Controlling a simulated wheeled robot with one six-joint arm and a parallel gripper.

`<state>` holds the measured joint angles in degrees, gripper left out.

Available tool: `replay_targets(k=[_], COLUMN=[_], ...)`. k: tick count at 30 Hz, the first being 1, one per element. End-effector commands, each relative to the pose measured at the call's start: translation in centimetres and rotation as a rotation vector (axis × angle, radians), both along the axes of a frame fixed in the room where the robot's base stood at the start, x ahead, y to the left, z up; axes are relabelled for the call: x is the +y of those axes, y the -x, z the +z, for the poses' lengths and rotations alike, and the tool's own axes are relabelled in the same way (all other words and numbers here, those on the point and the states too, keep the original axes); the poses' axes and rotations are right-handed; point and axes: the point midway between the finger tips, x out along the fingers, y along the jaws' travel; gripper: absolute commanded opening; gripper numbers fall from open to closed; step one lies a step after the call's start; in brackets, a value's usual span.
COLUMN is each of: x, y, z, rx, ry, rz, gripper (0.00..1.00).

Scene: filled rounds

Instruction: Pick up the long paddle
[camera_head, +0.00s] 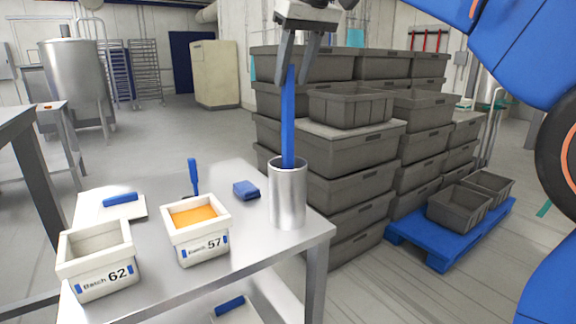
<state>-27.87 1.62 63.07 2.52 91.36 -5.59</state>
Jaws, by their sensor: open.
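The long paddle (288,125) is blue and stands nearly upright in a steel cylinder (287,200) near the right corner of the steel table (250,240). Its lower end is hidden inside the cylinder. My gripper (297,82) is open and points down over the top of the paddle. The paddle's upper end shows between or just in front of its fingers; I cannot tell exactly which. My gripper is well above the cylinder's rim.
On the table are a white tub marked Batch 57 (196,248) with orange content, a tub marked Batch 62 (97,282), a blue block (246,190), a small upright blue tool (193,176) and a blue-handled item (120,199). Stacked grey crates (350,145) stand close behind the cylinder.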

Motion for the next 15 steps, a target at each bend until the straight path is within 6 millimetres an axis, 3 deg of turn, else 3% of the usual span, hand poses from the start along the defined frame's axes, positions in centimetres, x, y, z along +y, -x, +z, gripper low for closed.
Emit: replay_targets(k=[11, 15], x=[0.8, 1.5], y=[-0.8, -1.1], z=[-2.7, -4.5], rx=[0.000, 0.001], ry=[0.000, 0.001], rz=[0.000, 0.000], gripper=[0.41, 0.41])
